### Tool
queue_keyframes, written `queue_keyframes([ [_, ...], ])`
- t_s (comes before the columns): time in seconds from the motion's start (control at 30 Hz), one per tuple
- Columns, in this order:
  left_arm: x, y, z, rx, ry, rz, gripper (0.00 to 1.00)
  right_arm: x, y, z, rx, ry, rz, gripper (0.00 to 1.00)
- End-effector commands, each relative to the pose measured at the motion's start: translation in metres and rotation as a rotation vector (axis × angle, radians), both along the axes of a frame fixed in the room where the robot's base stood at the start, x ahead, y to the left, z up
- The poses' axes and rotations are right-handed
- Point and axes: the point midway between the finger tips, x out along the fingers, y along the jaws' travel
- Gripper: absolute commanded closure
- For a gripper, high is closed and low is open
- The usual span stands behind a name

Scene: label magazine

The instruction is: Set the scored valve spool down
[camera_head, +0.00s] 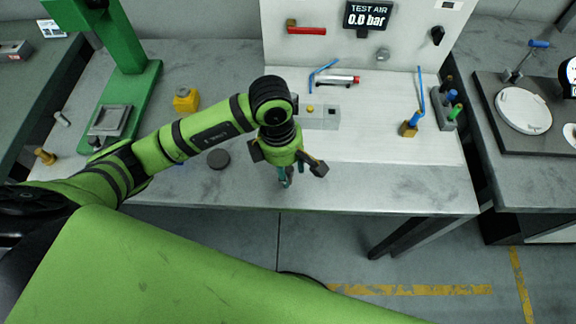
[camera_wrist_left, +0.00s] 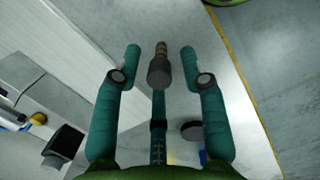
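My left gripper (camera_head: 286,176) points down over the front part of the grey bench. In the left wrist view its two outer teal fingers (camera_wrist_left: 160,51) stand apart. A slim piece with a dark grey cylindrical body and a tan ringed end (camera_wrist_left: 161,49), which looks like the valve spool, shows between them. A visible gap separates it from both outer fingers. It lines up with the middle finger; I cannot tell whether they touch, or whether it rests on the bench. In the head view the gripper hides it. My right gripper is out of view.
A dark round puck (camera_head: 218,158) lies left of the gripper. A green press (camera_head: 130,90), a yellow block (camera_head: 186,99) and a brass piece (camera_head: 45,156) are left. The bench front right is clear.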

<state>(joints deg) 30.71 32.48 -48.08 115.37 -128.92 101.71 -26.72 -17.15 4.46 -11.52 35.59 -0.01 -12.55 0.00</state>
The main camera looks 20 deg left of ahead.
Motion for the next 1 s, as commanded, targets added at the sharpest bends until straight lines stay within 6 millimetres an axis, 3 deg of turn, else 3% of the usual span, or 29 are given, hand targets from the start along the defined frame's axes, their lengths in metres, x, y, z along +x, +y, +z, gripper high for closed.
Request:
queue_keyframes([
  [0.4,0.001,0.001,0.008,-0.002,-0.003,0.0,0.55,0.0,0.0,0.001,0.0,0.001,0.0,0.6],
  [0.8,0.003,0.012,0.09,-0.001,-0.008,0.0,0.55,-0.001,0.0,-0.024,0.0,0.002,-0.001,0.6],
  [1.0,0.002,0.015,0.116,0.0,-0.004,0.001,0.55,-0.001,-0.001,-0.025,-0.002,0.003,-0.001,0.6],
])
